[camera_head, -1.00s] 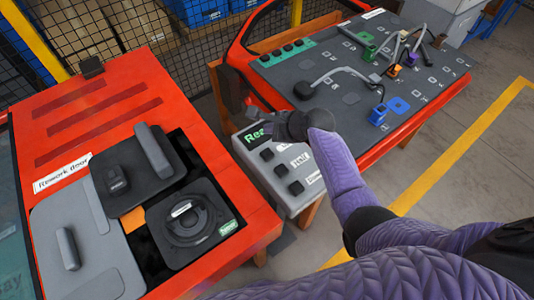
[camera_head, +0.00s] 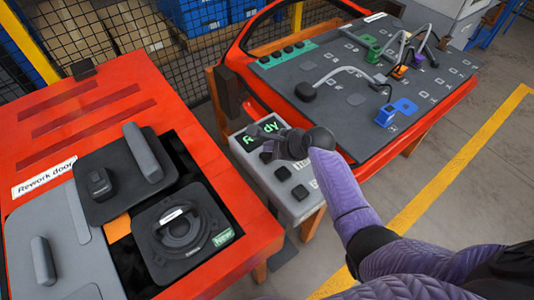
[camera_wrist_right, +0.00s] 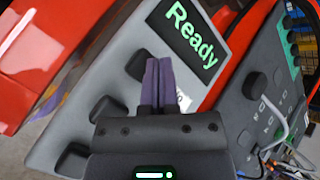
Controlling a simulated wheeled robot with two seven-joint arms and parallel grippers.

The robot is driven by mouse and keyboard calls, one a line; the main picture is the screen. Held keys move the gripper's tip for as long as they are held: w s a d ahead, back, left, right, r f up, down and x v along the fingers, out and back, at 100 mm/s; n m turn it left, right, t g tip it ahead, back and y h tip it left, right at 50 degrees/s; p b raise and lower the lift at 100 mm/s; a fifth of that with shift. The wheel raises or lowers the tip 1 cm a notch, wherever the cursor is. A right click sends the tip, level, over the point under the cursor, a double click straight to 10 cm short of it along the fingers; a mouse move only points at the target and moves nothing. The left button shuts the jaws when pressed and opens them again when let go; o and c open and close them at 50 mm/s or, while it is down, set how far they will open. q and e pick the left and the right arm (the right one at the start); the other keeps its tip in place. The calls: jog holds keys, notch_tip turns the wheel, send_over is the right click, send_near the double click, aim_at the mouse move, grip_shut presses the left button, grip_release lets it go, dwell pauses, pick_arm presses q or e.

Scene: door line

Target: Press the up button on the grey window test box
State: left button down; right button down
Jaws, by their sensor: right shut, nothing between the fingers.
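The grey window test box (camera_head: 263,182) stands between the two red doors. Its green-lit screen (camera_head: 270,127) reads "Ready", partly covered by my right gripper (camera_head: 262,140). Three black buttons run down the box below the screen. The button nearest the screen shows in the right wrist view (camera_wrist_right: 139,66), just left of my fingertips (camera_wrist_right: 158,62). The labels are mostly hidden or too small to read, so I cannot tell which is the up button. My right gripper is shut and empty, over the upper part of the box; contact cannot be told. My left gripper is not in view.
The rework door (camera_head: 60,120) with black and grey parts lies at left. The other red-framed door (camera_head: 350,105) with cables and coloured connectors lies to the right, close beside the box. A wire mesh fence (camera_head: 110,40) stands behind.

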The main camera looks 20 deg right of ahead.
dwell(0.3)
dwell(0.7)
dwell(0.6)
jog(key=shift+f, duration=0.15)
jog(key=shift+f, duration=0.3)
jog(key=shift+f, duration=0.15)
